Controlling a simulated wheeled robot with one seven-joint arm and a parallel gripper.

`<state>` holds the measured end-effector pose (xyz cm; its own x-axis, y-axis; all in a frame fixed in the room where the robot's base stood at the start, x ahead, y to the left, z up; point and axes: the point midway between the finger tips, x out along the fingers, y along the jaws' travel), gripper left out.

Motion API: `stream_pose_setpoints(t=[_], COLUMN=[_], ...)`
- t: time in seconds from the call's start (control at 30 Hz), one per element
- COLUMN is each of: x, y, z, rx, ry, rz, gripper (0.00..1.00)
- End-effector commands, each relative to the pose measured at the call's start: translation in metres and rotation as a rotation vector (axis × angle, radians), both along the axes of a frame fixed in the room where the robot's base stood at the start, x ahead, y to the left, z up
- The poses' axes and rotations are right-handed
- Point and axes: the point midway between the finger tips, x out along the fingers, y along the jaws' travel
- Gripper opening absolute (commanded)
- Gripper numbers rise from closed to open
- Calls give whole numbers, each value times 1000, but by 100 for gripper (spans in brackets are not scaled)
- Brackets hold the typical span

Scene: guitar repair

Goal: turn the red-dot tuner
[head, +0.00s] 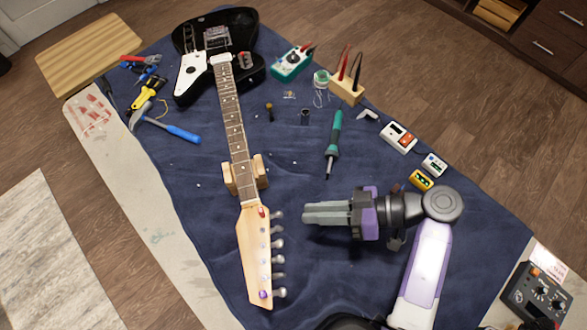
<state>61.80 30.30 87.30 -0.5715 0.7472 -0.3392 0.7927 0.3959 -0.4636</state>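A black electric guitar (231,120) lies on the blue cloth with its pale wooden headstock (252,250) toward the front. Several silver tuners line the headstock's right edge. A red dot (262,212) marks the headstock near the neck, beside the tuner closest to the neck, the red-dot tuner (279,214). A purple dot (263,295) is at the far tip. My gripper (304,213) is right of the red-dot tuner, apart from it, fingers pointing left. Its grey fingers lie close together and seem empty; any gap between them is unclear.
A wooden neck rest (245,175) supports the neck. A blue-handled hammer (172,130) and pliers lie at left. Small boxes (398,137) stand at right. The cloth between gripper and headstock is clear.

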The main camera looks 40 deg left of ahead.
Motion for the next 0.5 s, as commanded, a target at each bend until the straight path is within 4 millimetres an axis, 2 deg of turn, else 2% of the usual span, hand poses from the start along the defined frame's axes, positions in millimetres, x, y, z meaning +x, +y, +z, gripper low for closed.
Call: stream_pose_setpoints(t=[0.3,0.5], x=[-28,-35], y=[36,46], z=[-15,-20], rx=[0,0], ry=[1,-1], rz=[1,0], gripper=[15,15])
